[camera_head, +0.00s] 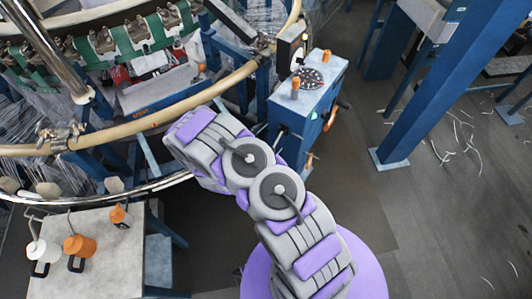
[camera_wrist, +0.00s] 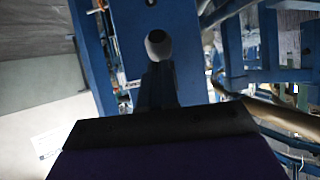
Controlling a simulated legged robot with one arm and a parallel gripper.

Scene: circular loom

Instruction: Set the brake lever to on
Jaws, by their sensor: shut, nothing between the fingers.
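A blue control box (camera_head: 312,102) stands right of the loom ring in the head view. Orange-tipped controls sit on its top and orange handles on its right side. A short dark lever (camera_head: 281,131) sticks out of its near left face; I cannot tell surely which control is the brake lever. In the wrist view, a rounded grey knob or lever end (camera_wrist: 158,44) shows against a blue panel (camera_wrist: 185,38). My gripper (camera_wrist: 157,72) is shut and empty, its dark fingertips just below that round end; whether they touch is unclear. In the head view my arm hides the gripper.
The loom's tan ring (camera_head: 150,122) curves past on the left. A grey table (camera_head: 108,258) with orange and white containers stands at lower left. A blue post (camera_head: 425,85) rises at right, with loose strands on the floor near it.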

